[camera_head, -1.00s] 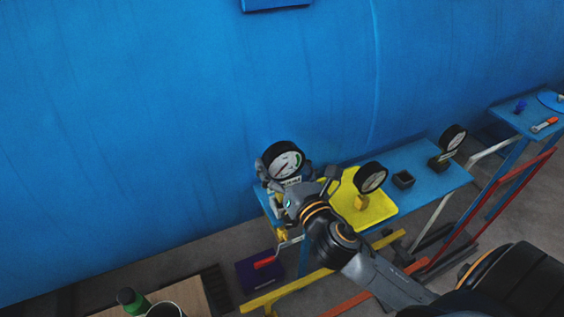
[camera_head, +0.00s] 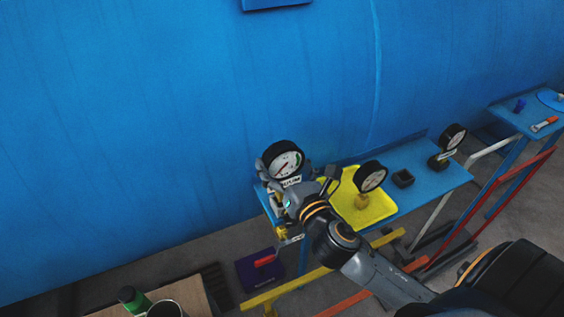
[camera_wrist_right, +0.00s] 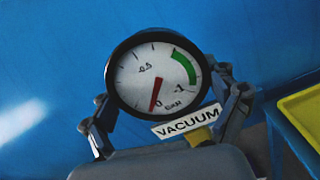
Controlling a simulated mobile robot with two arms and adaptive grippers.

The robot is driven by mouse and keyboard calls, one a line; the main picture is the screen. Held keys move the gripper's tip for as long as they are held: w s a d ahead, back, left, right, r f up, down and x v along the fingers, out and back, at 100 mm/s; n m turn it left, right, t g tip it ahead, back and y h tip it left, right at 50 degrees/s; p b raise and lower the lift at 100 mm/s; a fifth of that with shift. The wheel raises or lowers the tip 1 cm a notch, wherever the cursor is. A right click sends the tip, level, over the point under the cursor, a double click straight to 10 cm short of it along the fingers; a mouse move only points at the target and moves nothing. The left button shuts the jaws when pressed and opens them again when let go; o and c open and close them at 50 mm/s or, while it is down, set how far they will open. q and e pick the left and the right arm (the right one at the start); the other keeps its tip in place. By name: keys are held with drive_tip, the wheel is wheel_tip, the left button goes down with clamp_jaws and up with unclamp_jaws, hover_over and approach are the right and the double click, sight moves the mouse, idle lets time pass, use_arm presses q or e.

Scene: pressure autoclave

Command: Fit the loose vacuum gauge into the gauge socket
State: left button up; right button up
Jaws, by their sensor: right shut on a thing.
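The vacuum gauge (camera_head: 284,160) is round with a black rim and a white dial. In the right wrist view the gauge (camera_wrist_right: 156,76) shows a green arc, a red needle near 0 and a VACUUM label below the dial. My right gripper (camera_head: 293,182) is shut on it and holds it up at the left end of the blue shelf. The gripper hides its lower part. My left gripper is not in view.
A second gauge (camera_head: 371,177) stands on a yellow mat (camera_head: 382,211) between the held gauge and the socket. A third gauge (camera_head: 453,138) stands in a black base at the shelf's right. The blue vessel wall (camera_head: 180,130) rises behind. Coloured rails run below.

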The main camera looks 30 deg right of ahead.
sight(284, 181)
drive_tip(key=shift+f+b, duration=1.55)
drive_tip(key=shift+f, duration=0.55)
drive_tip(key=o, duration=1.4)
drive_tip(key=shift+f, duration=0.15)
drive_tip(key=shift+s, duration=0.2)
drive_tip(key=s, duration=1.1)
drive_tip(key=shift+s+a, duration=0.35)
